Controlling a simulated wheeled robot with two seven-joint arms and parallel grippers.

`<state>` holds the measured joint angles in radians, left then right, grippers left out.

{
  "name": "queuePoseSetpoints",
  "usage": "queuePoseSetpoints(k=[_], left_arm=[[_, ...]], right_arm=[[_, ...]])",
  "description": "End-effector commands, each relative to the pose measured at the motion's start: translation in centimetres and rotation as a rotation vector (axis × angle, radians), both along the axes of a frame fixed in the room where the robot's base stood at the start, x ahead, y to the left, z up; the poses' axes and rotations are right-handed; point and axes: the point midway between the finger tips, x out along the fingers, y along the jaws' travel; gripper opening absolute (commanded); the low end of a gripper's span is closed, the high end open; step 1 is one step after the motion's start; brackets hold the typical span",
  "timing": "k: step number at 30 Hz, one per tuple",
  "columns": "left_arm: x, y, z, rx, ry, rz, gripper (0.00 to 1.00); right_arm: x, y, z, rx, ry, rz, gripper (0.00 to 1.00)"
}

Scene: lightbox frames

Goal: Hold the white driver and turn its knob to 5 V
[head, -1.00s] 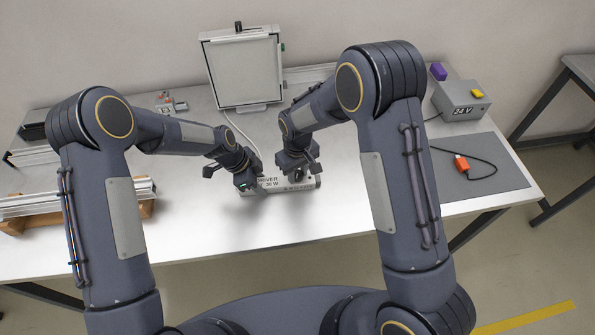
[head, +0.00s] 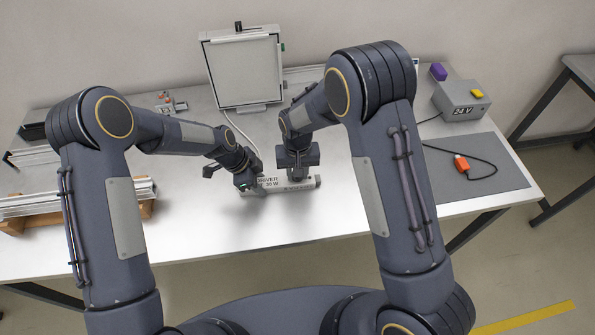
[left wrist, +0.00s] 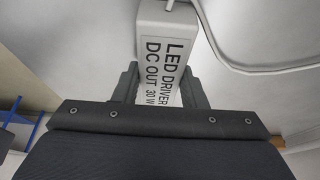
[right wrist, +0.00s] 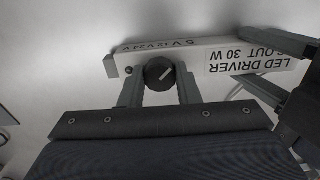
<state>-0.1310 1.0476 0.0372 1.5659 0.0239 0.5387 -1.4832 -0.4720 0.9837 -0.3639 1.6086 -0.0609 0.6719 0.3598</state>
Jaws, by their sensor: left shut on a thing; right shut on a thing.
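The white LED driver (head: 271,188) lies on the bench, a long bar with black print. My left gripper (head: 247,181) is shut on its left end; in the left wrist view the fingers flank the driver body (left wrist: 165,50). My right gripper (head: 298,174) is at its right end. In the right wrist view its fingers are shut on either side of the round black knob (right wrist: 159,73). In the head view the right gripper hides the knob.
A grey box with a display (head: 462,101) and yellow button stands at the back right; its digits are too small to read surely. An orange connector (head: 461,163) on a cable lies on the grey mat (head: 500,178). A framed light panel (head: 246,72) stands behind the driver.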

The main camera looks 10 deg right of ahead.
Motion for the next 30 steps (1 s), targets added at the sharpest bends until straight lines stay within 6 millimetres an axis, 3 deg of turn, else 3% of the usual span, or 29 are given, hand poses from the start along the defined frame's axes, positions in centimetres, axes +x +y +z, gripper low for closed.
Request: queuePoseSetpoints(k=[9,10,14,24,30], left_arm=[[-0.1,0.0,-0.1,0.0,0.002,-0.001,0.09],[-0.1,0.0,-0.1,0.0,0.002,-0.001,0.09],[-0.1,0.0,-0.1,0.0,0.002,-0.001,0.09],[-0.1,0.0,-0.1,0.0,0.002,0.0,0.09],[-0.1,0.0,-0.1,0.0,0.002,0.0,0.09]], right_arm=[[0.1,0.0,0.0,0.001,-0.002,-0.001,0.07],[0.1,0.0,0.0,0.001,-0.002,-0.001,0.33],[0.1,0.0,0.0,0.001,-0.002,-0.001,0.5],[0.1,0.0,0.3,0.001,-0.002,0.0,0.52],[0.1,0.1,3.2,0.003,-0.006,0.0,0.52]])
